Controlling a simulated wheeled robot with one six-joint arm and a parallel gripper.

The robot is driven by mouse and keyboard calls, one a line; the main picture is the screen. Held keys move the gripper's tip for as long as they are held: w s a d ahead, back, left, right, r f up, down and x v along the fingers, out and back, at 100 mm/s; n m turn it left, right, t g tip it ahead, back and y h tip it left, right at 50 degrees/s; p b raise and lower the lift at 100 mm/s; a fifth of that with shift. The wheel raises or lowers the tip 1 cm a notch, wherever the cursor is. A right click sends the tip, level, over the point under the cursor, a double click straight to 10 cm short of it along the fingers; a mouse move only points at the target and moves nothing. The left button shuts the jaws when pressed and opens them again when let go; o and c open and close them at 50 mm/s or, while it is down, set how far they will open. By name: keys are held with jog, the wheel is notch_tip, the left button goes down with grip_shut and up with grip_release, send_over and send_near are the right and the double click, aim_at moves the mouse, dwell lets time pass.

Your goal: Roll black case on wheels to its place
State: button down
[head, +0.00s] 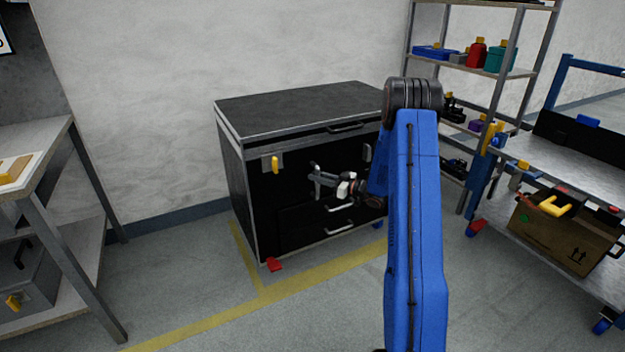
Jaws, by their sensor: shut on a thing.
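The black case (300,107) with silver edges stands upright against the back wall in the head view. Its front has drawer-like panels with handles, a yellow tag at the upper left and a red piece (274,265) at its lower left corner on the floor. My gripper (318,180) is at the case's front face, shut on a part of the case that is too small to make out. My blue arm hides the right part of the case's front. Yellow floor lines (262,293) run along the case's left side and front.
A metal table (62,150) stands at the left. A shelf rack (482,68) with bins and bottles stands right of the case. A blue-framed cart (545,160) with a cardboard box (565,240) is at the right. The floor left of my arm is clear.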

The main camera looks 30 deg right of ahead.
jog(key=shift+d, duration=0.15)
jog(key=c, duration=1.9)
grip_release()
jog(key=v, duration=1.7)
jog(key=shift+s, duration=0.15)
jog(key=shift+d, duration=0.1)
